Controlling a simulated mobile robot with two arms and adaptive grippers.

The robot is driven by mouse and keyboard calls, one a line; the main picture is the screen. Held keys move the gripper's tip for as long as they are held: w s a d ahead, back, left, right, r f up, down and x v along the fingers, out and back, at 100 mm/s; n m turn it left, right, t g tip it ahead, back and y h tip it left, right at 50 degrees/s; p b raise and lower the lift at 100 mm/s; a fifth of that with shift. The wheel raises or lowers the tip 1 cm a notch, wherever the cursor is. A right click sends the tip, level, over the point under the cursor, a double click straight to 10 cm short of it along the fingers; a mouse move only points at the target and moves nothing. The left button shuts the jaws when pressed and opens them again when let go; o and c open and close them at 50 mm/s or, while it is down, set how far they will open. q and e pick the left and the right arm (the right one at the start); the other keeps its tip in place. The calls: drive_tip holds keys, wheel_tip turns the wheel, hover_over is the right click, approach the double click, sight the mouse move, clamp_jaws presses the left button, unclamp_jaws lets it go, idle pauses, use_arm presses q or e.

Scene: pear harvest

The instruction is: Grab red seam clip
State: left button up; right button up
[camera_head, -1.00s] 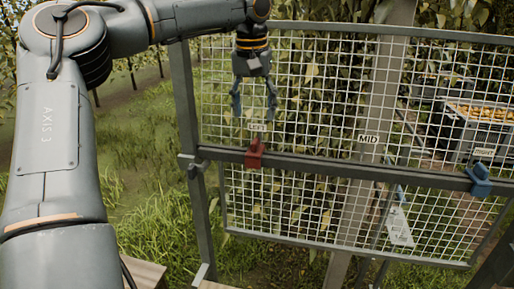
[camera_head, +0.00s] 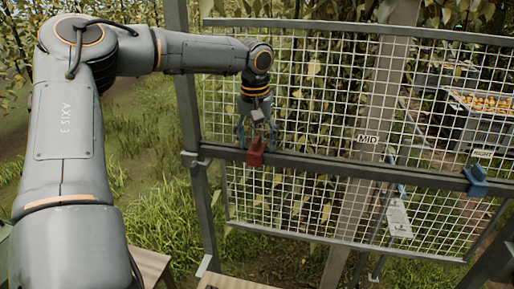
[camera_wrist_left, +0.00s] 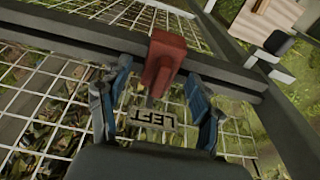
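The red seam clip (camera_head: 255,152) sits on the dark horizontal rail of the mesh panel, toward its left end. It also shows in the left wrist view (camera_wrist_left: 163,62), clamped over the rail with a LEFT label (camera_wrist_left: 150,124) beside it. My left gripper (camera_head: 256,138) is just above the clip in the head view. Its two fingers (camera_wrist_left: 158,75) are spread, one on each side of the clip, with gaps visible between them and the clip. The gripper is open and holds nothing. My right gripper is not in view.
A blue clip (camera_head: 476,180) sits on the same rail at the right. A MID label (camera_head: 368,139) hangs on the mesh (camera_head: 320,90). A crate of pears (camera_head: 485,105) stands behind the panel.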

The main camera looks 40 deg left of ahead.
use_arm(q)
drive_tip(key=c, duration=1)
drive_tip(key=shift+r, duration=0.1)
drive_tip(key=shift+c, duration=0.2)
